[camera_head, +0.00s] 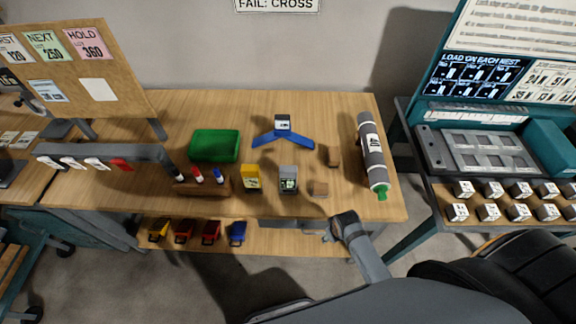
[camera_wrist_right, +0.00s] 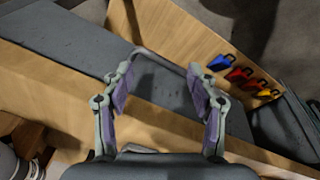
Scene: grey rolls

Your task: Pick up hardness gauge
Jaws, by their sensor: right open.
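A grey handheld device (camera_head: 288,178) with a small greenish display stands on the wooden table, and a yellow device (camera_head: 251,178) stands just left of it. I cannot tell for certain which is the hardness gauge. My right gripper (camera_wrist_right: 160,84) is open with nothing between its fingers. In the head view the right arm's wrist is at the table's front edge, in front of and right of both devices. Neither device shows clearly in the right wrist view. My left gripper is not in view.
A blue stand (camera_head: 300,139) holds a small device behind. A green bin (camera_head: 214,145), a marker block (camera_head: 203,188) and small brown blocks (camera_head: 318,188) are nearby. A dark grey roll (camera_head: 372,150) lies at the right. Coloured bins (camera_head: 237,233) sit below the tabletop.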

